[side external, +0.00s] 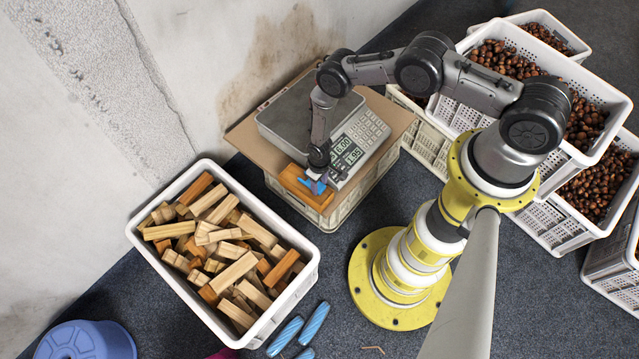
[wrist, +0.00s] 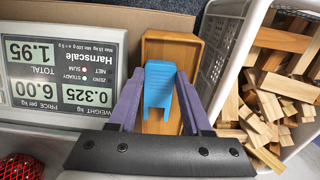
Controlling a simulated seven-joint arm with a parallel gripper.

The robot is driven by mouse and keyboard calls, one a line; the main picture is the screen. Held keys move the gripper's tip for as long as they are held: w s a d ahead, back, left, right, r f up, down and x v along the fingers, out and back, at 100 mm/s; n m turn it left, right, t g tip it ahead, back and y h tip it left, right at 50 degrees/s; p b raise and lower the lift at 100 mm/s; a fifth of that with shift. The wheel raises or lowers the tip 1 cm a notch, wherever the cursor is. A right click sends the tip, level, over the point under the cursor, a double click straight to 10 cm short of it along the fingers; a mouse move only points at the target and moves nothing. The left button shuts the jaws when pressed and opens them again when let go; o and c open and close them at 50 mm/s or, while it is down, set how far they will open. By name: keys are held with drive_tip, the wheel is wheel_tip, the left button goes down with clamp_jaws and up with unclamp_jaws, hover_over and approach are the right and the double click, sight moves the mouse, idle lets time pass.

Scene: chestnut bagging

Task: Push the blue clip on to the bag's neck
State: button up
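The blue clip (wrist: 159,90) stands between the two purple fingers of my gripper (wrist: 160,80) in the wrist view. A finger lies close along each side of it. I cannot tell whether they press on it or stand just clear. A small open wooden box (wrist: 156,47) lies behind and around the clip in that view. In the side view the clip (side external: 316,187) shows at the wooden box (side external: 318,203), below my gripper (side external: 318,174). Whether the clip rests in the box or is held above it is unclear. The bag's neck is not clearly visible.
A scale with a lit display (side external: 346,152) stands beside the wooden box on a brown board (side external: 392,108). A white crate of wood blocks (side external: 309,278) is at left. Chestnut crates (side external: 545,82) stand at right. Red netting (wrist: 20,168) shows at the wrist view's lower left.

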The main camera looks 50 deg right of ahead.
drive_tip(key=shift+c, duration=0.7)
drive_tip(key=shift+r, duration=3.45)
